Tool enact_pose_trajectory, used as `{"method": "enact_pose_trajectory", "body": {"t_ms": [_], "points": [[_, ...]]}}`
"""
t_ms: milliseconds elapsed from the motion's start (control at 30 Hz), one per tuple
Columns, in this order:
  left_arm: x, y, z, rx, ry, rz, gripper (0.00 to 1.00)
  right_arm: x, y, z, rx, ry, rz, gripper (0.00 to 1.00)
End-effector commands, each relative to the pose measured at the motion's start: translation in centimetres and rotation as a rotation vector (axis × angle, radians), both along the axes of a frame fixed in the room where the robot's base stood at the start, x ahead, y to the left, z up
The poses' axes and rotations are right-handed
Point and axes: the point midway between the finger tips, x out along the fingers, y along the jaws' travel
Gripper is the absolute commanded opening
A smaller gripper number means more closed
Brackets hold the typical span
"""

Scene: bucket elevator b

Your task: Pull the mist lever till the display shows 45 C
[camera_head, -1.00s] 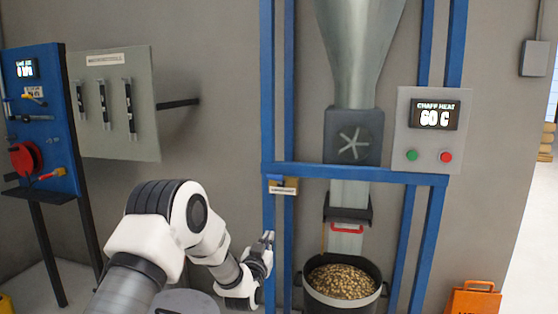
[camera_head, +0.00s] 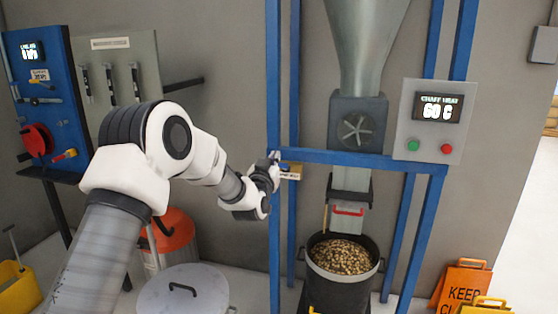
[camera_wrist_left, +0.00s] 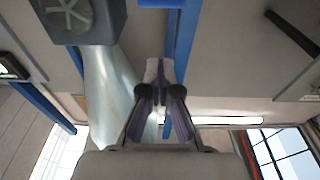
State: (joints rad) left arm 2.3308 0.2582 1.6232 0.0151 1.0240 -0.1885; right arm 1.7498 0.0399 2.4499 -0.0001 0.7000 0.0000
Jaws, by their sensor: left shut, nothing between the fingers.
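The display (camera_head: 438,107) on the grey panel reads "CHAFF HEAT 60 C". A small brass-coloured part with a white label (camera_head: 290,172) is on the blue frame's left side; it may be the mist lever, but its text is too small to read. My left gripper (camera_head: 274,157) is shut and empty, just left of this label and in front of the blue post. I cannot tell whether it touches anything. In the left wrist view its fingers (camera_wrist_left: 160,70) are together, pointing up past a blue beam. My right gripper is not in view.
The blue frame (camera_head: 345,158) carries a grey fan box (camera_head: 357,122) under a metal funnel. A dark pot of pellets (camera_head: 343,285) stands below. A lidded bin (camera_head: 182,290) and an orange bucket (camera_head: 172,235) are near my left arm. Orange signs (camera_head: 462,284) stand right.

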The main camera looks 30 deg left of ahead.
Motion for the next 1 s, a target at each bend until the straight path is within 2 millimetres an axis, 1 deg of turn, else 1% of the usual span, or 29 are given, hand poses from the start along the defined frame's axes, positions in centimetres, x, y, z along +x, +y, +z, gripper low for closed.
{"method": "enact_pose_trajectory", "body": {"t_ms": [33, 100, 267, 300, 400, 533, 633, 867, 1000], "points": [[1.1, 0.2, 0.4, 0.001, -0.001, 0.0, 0.0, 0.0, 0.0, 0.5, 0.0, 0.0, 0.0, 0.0], [2.6, 0.6, 0.6, 0.001, -0.002, 0.0, 0.0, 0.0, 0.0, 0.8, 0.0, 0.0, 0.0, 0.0], [6.0, 1.3, 1.1, 0.001, -0.002, 0.0, 0.0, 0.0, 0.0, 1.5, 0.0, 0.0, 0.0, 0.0], [6.4, 1.4, 0.7, 0.001, 0.002, -0.001, 0.0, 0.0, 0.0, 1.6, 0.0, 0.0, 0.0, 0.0], [5.8, 1.3, -1.3, 0.0, 0.003, -0.001, 0.0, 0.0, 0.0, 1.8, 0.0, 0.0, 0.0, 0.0], [5.5, 1.2, -2.7, 0.001, 0.002, -0.001, 0.0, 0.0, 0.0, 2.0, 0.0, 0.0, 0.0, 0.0], [5.4, 1.2, -3.0, 0.0, 0.0, -0.001, 0.0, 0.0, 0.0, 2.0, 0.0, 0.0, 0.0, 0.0], [5.4, 1.2, -3.0, 0.0, -0.001, 0.0, 0.0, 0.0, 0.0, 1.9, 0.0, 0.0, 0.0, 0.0], [5.4, 1.2, -3.2, 0.001, -0.005, 0.0, 0.0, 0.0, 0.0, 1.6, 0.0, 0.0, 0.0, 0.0]]}}
